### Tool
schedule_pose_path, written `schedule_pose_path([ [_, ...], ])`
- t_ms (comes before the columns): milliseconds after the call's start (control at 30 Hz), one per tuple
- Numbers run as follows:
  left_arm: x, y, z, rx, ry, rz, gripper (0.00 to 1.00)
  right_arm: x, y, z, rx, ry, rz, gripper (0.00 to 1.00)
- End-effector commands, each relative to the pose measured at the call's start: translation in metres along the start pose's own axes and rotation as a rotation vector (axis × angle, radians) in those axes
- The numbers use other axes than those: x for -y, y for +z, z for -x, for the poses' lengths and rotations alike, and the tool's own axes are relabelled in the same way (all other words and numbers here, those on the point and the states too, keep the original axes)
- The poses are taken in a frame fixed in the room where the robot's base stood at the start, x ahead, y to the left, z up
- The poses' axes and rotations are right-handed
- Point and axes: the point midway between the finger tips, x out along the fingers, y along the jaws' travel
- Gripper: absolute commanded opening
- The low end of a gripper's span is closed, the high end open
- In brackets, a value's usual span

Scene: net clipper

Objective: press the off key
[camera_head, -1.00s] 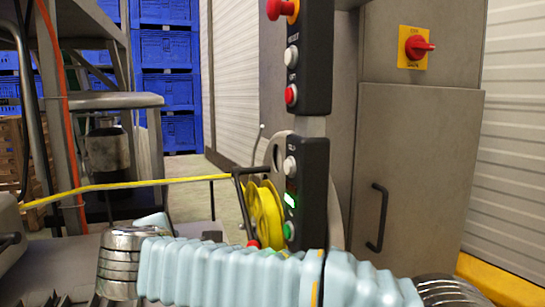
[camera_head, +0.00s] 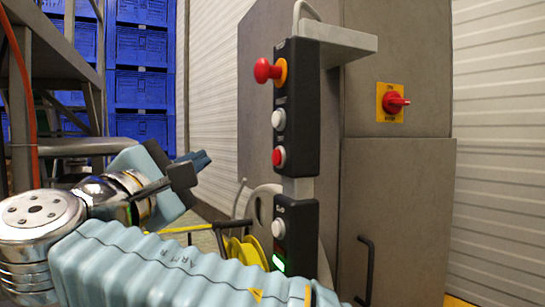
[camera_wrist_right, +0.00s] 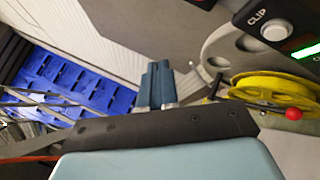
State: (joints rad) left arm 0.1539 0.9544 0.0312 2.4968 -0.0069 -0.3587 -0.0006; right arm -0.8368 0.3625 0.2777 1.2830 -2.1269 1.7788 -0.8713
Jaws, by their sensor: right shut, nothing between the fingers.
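The upper black control box (camera_head: 297,105) stands upright on a post. It carries a red mushroom knob (camera_head: 268,71) on a yellow-orange collar, a white button (camera_head: 279,120) and, lowest, a red button (camera_head: 279,157). Their labels are too small to read, so I cannot confirm which is the off key. My right gripper (camera_head: 201,160) is to the left of the box, apart from it, with its fingers shut and empty. The shut fingers also show in the right wrist view (camera_wrist_right: 156,83). My left gripper is not in view.
The lower control box (camera_head: 297,235) has a white button, labelled CLIP in the wrist view (camera_wrist_right: 276,30), and a lit green display. A yellow reel (camera_head: 243,255) is beside it. A grey cabinet (camera_head: 395,210) with a red switch stands right; blue crates (camera_head: 140,85) are behind.

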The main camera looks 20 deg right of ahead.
Motion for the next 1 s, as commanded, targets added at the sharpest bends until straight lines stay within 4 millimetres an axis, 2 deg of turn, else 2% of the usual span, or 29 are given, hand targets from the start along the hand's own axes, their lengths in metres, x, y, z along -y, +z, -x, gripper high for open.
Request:
schedule_pose_path([
  [267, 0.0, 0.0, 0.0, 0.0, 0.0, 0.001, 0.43, 0.004, 0.003, -0.005, -0.001, -0.001, 0.0, 0.0],
  [400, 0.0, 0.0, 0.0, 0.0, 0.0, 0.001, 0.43, 0.011, 0.011, -0.016, 0.0, -0.001, 0.001, 0.0],
  [667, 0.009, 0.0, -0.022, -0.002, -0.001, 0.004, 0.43, 0.035, 0.027, -0.04, -0.001, -0.002, -0.002, 0.0],
  [1000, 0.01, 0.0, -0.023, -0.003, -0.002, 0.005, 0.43, 0.044, 0.043, -0.06, -0.002, 0.0, 0.0, 0.0],
])
